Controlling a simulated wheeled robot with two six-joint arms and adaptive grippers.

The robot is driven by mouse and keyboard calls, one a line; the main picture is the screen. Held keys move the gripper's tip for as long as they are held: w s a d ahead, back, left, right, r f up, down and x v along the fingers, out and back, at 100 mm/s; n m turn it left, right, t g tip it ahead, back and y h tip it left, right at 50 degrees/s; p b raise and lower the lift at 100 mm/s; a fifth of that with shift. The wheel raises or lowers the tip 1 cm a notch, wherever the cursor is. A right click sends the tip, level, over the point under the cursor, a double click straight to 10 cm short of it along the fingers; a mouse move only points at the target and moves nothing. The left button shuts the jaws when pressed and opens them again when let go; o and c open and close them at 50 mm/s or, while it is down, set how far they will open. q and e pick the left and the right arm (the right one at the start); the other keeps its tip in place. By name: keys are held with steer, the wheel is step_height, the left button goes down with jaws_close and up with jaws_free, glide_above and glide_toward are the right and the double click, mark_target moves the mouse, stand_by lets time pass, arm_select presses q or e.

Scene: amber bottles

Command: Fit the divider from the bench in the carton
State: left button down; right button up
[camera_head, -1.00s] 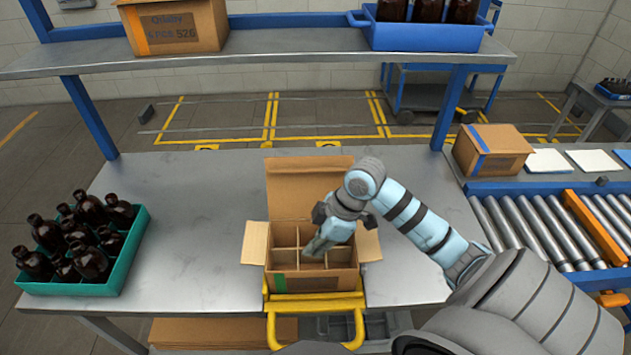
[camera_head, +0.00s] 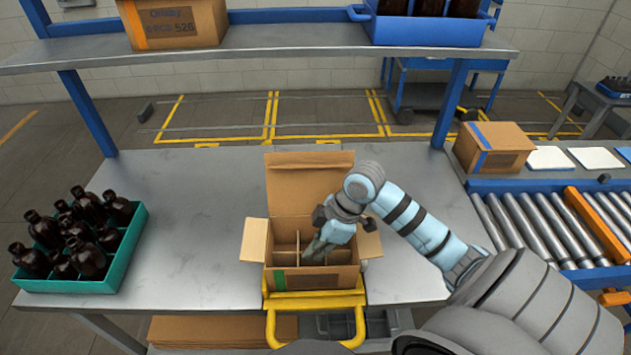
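The open carton (camera_head: 342,279) stands on the yellow-framed stand at the front edge of the bench, its back flap up and side flaps spread. The cardboard divider (camera_head: 285,245) is inside the carton, its crossed walls forming several cells, with its top near the rim. My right gripper (camera_head: 315,252) reaches in from the right over the carton. Its fingers point down and look closed on a wall of the divider near the middle; the arm and fingers hide part of the divider. My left gripper is not in view.
A teal crate (camera_head: 128,262) of brown bottles stands on the bench at left. The shelf above holds a carton (camera_head: 205,25) and a blue crate (camera_head: 425,35). A roller conveyor (camera_head: 525,230) with a closed carton (camera_head: 490,148) is at right. The bench between crate and open carton is clear.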

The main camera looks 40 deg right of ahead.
steer(key=o, duration=0.4)
steer(key=shift+c, duration=0.2)
steer(key=shift+r, duration=0.1)
steer(key=v, duration=1.2)
steer(key=shift+w+a, duration=0.1)
